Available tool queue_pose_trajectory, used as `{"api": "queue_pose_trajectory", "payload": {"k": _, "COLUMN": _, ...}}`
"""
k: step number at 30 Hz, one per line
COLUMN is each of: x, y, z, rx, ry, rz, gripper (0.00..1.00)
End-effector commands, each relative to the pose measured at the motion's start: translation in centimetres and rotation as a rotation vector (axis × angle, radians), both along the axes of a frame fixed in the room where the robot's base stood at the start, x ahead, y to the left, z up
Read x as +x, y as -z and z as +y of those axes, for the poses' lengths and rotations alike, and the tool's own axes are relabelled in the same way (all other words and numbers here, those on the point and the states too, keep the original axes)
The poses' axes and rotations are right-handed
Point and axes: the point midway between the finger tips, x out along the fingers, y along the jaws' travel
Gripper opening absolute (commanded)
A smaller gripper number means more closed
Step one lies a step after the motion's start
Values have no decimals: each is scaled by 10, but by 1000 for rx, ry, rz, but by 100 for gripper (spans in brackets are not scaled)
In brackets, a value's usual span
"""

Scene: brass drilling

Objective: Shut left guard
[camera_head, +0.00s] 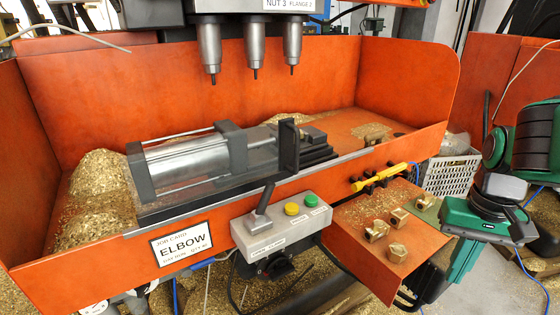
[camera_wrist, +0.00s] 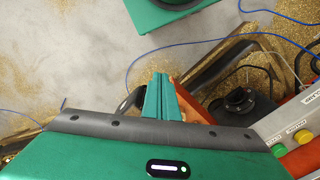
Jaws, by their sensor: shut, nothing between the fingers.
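I cannot tell from the picture how far the guard is open. My gripper (camera_wrist: 160,97) shows in the wrist view with its green fingers together and empty. My green arm is at the right of the head view, beside the small orange shelf and well apart from the guard.
A grey control box (camera_head: 282,227) with a lever and two buttons hangs on the bed's front. An orange shelf (camera_head: 345,218) holds several brass fittings. Three spindles (camera_head: 255,45) hang above. A white crate (camera_head: 450,174) stands at the right. Brass chips are heaped in the bed.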

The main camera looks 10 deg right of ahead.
Motion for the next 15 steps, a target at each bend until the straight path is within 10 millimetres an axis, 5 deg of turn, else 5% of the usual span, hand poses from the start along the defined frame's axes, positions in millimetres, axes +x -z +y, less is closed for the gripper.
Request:
{"api": "queue_pose_trajectory", "payload": {"k": 8, "x": -3, "y": -10, "z": -2, "rx": -19, "ry": -22, "rz": -16, "gripper": 0}}
{"api": "queue_pose_trajectory", "payload": {"k": 15, "x": 68, "y": -46, "z": 2, "rx": -150, "ry": -174, "rz": -36, "gripper": 0}}
